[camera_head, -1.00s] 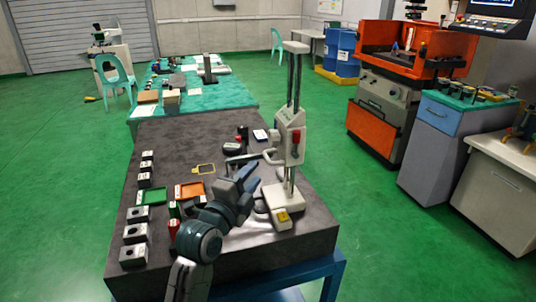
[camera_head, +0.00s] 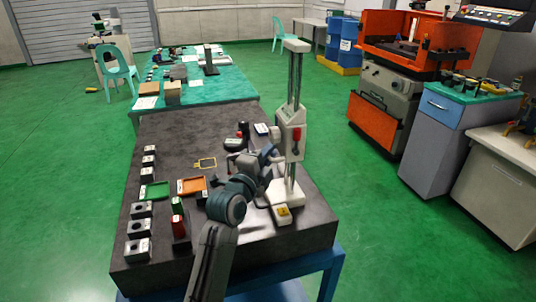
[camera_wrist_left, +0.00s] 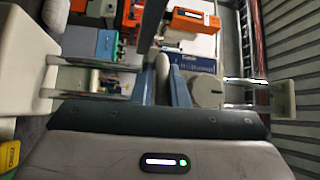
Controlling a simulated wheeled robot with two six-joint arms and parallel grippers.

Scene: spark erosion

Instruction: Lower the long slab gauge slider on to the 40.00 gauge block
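The tall gauge stand (camera_head: 295,85) rises from a pale base (camera_head: 285,190) at the table's right side. The slider (camera_head: 291,135), a pale body with a red part, sits partway up its columns. My left gripper (camera_head: 268,153) is just left of the slider, at the height of its side arm. In the left wrist view, the two blue fingers (camera_wrist_left: 168,82) stand close together with a pale rounded piece (camera_wrist_left: 162,68) between them. I cannot tell whether they press on it. The 40.00 gauge block cannot be picked out. My right gripper is out of view.
The dark table (camera_head: 190,135) holds several grey blocks (camera_head: 138,228) along its left edge. A green tray (camera_head: 155,191), an orange tray (camera_head: 191,186) and a red-topped piece (camera_head: 178,226) lie near my arm. A black object (camera_head: 243,130) is behind the gripper. The table's far left is clear.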

